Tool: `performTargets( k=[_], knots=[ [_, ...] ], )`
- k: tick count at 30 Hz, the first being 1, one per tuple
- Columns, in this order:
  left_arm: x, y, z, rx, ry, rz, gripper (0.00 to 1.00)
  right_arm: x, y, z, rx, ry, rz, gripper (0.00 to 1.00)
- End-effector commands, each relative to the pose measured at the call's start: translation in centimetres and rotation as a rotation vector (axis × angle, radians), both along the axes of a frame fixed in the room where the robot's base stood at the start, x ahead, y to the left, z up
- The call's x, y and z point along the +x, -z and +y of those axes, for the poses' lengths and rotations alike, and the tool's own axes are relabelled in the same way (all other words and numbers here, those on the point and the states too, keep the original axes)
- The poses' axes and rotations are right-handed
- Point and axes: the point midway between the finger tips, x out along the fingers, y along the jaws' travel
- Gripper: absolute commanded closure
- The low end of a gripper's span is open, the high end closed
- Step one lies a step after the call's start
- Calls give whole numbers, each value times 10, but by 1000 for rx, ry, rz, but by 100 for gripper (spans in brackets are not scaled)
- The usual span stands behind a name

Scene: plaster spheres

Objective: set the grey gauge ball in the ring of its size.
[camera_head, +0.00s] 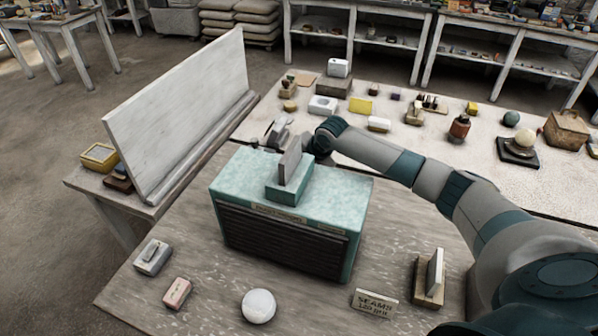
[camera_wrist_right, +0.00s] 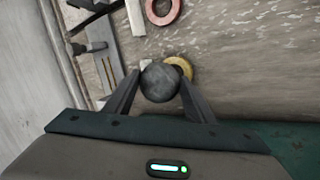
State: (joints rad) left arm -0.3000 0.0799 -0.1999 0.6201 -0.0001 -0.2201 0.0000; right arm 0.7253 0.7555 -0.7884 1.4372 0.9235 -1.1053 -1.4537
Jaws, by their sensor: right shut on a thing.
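The grey gauge ball (camera_wrist_right: 160,82) is between the two fingers of my right gripper (camera_wrist_right: 161,88) in the right wrist view, and the gripper is shut on it. A yellow ring (camera_wrist_right: 180,66) lies behind the ball in that view, partly hidden by it. A red ring (camera_wrist_right: 163,9) lies at the top edge, apart from the ball. I cannot tell the ball's height over the surface. In the head view my right arm reaches behind the teal box, and the ball and rings are hidden there. My left gripper is not in view.
The teal box (camera_head: 288,240) with a grey upright plate (camera_head: 290,160) on top stands mid-table. A tall white board (camera_head: 180,115) stands at the left. A white ball (camera_head: 258,306), small blocks and a sign (camera_head: 374,302) are in front. Tools (camera_wrist_right: 95,45) lie left of the gripper.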

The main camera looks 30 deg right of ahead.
Motion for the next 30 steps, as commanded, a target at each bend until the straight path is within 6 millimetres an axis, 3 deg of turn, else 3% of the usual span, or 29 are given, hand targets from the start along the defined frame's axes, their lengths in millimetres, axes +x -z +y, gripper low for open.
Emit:
performTargets(
  k=[30],
  knots=[
    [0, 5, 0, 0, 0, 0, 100, 1, 9, 0, 1, 0, -2, 85]
  ],
)
